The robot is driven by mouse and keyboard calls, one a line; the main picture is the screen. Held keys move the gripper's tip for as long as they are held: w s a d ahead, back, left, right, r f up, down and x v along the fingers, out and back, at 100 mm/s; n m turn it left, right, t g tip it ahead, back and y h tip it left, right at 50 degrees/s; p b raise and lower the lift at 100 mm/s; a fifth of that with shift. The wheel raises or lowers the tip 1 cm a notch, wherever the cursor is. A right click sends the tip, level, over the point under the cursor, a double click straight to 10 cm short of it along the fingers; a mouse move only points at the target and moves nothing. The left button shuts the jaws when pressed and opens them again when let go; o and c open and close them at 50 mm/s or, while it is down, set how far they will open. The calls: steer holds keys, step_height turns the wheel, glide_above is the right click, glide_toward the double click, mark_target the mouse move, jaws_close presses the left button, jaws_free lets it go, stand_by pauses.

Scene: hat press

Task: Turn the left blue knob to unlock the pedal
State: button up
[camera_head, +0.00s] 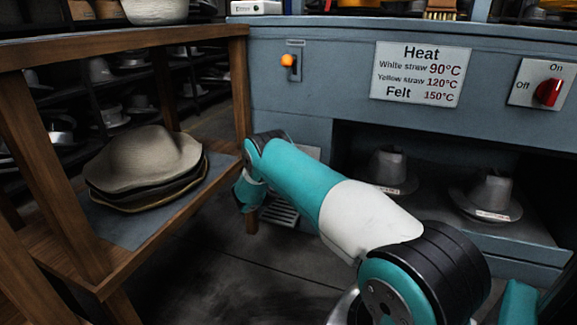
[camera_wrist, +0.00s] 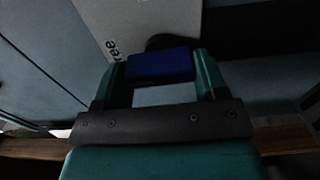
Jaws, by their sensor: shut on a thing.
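The blue knob (camera_wrist: 160,66) shows in the wrist view between the two teal fingers of my gripper (camera_wrist: 158,72). My gripper is shut on it. A black round part shows just behind the knob, against a light grey plate (camera_wrist: 130,18) with partly readable lettering. In the head view my arm hides the knob, and my gripper is behind the arm's teal link. The pedal (camera_head: 279,211), a ridged grey plate, shows in part low behind my arm.
A wooden shelf (camera_head: 120,47) with stacked felt hats (camera_head: 145,160) stands close on the left. The blue-grey machine (camera_head: 330,80) has an orange-tipped lever (camera_head: 288,61), a red switch (camera_head: 547,92) and an open bay with grey hat forms (camera_head: 487,195). Some floor is clear below my arm.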

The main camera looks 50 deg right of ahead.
steer(key=shift+s+f, duration=0.1)
stand_by(0.3)
steer(key=o, duration=0.9)
steer(key=shift+o, duration=0.2)
steer(key=shift+a, duration=0.1)
steer(key=p+v, duration=1.7)
steer(key=p, duration=0.4)
steer(key=shift+p, duration=0.3)
steer(key=shift+a, duration=0.1)
